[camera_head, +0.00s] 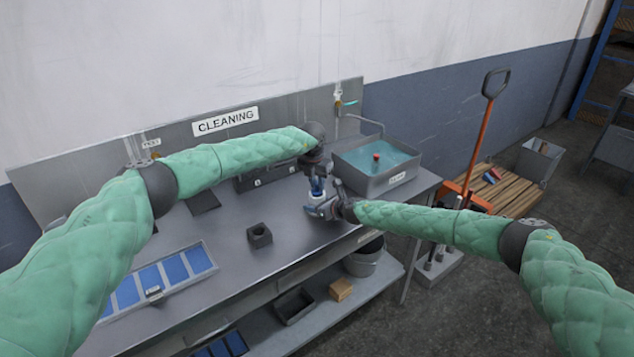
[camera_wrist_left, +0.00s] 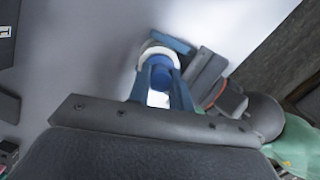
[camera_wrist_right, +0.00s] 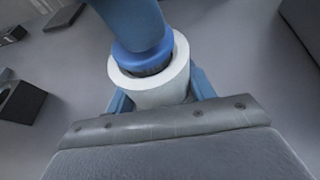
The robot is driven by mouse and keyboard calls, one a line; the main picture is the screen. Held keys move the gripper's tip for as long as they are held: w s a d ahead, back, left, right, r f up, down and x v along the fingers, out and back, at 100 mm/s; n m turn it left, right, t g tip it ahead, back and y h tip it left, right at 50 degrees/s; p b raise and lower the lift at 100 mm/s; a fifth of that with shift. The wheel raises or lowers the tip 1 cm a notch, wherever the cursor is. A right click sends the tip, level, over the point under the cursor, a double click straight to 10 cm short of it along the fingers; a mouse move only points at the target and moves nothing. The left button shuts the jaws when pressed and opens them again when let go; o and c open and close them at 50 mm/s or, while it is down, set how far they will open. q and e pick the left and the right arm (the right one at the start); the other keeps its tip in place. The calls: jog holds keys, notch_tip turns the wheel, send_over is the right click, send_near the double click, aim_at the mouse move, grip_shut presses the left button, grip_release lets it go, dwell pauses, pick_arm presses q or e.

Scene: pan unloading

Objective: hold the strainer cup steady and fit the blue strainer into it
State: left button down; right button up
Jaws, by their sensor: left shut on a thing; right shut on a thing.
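The white strainer cup (camera_wrist_right: 162,88) stands upright between the blue fingers of my right gripper (camera_wrist_right: 162,95), which is shut on it. The blue strainer (camera_wrist_right: 143,58) sits at the cup's mouth in the right wrist view, with a dark band at its lower edge; how deep it goes is hidden. My left gripper (camera_wrist_left: 162,85) is shut on the blue strainer (camera_wrist_left: 162,66) from above. In the head view both grippers meet at the cup (camera_head: 314,194) over the bench, left of the sink.
A water-filled sink (camera_head: 378,168) with a red-topped item stands right of the grippers. A dark square block (camera_head: 259,236) with a hole sits on the bench (camera_head: 225,250). A tray with blue panels (camera_head: 165,278) lies at the front left. The bench between is clear.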

pick_arm(q)
jog(key=shift+f, duration=0.25)
pick_arm(e)
jog(key=shift+s+f, duration=0.2)
jog(key=shift+f, duration=0.3)
jog(key=shift+d, duration=0.1)
pick_arm(q)
jog(key=c, duration=1.2)
grip_release()
jog(key=r, duration=0.4)
jog(key=s+r, duration=0.1)
jog(key=r, duration=0.3)
jog(key=s+a+r, duration=0.1)
jog(key=r, duration=0.3)
pick_arm(e)
jog(key=o, duration=1)
jog(key=shift+o, duration=0.7)
jog(key=shift+w+r, duration=0.1)
jog(key=shift+r, duration=0.1)
pick_arm(q)
jog(key=shift+w, duration=0.2)
pick_arm(e)
jog(key=shift+w+r, duration=0.15)
